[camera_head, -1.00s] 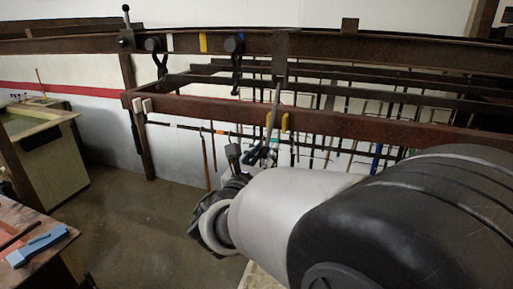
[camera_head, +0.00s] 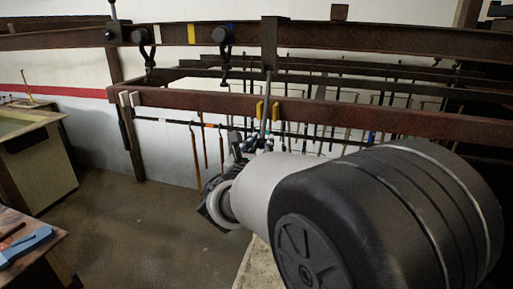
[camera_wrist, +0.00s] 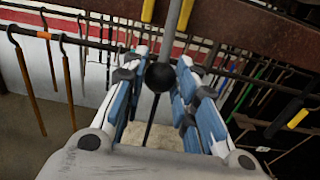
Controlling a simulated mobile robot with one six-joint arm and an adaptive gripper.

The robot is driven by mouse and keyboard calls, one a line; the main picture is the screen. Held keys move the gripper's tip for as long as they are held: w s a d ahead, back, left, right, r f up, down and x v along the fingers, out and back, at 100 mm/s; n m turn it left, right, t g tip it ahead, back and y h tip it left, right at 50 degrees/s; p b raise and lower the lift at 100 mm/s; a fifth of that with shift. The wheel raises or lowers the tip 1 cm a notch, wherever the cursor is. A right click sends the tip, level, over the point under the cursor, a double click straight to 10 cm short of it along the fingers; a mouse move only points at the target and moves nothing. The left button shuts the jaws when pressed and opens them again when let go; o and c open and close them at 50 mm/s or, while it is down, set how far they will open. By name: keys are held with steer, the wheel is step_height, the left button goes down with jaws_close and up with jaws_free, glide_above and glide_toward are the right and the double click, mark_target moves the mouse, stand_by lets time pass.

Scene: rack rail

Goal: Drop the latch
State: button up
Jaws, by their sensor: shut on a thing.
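The latch is a grey bar (camera_head: 264,121) hanging from a rusty bracket (camera_head: 269,44) on the upper rail. It passes the lower rusty beam (camera_head: 190,100) between two yellow tabs (camera_head: 275,111). In the wrist view, the bar (camera_wrist: 174,32) ends in a black ball knob (camera_wrist: 160,76) between my gripper's blue-padded fingers (camera_wrist: 162,98). My gripper (camera_head: 246,148) is shut on the latch at its knob end, just below the beam. The exact finger contact is hard to see, and my arm hides part of the area below.
A black-knobbed lever (camera_head: 112,30) and dark hooks (camera_head: 223,50) are on the upper rail to the left. Several thin rods hang behind the lower beam. A bench with a blue tool (camera_head: 25,245) stands at lower left. Open floor (camera_head: 130,220) lies between.

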steer(key=f+b+x, duration=0.1)
steer(key=x, duration=0.6)
steer(key=shift+w+d+f, duration=0.15)
steer(key=shift+w+f, duration=0.05)
steer(key=shift+w, duration=0.15)
steer(key=o, duration=1)
steer(key=shift+c, duration=0.2)
steer(key=shift+b+v, duration=1.3)
steer(key=shift+v, duration=2.2)
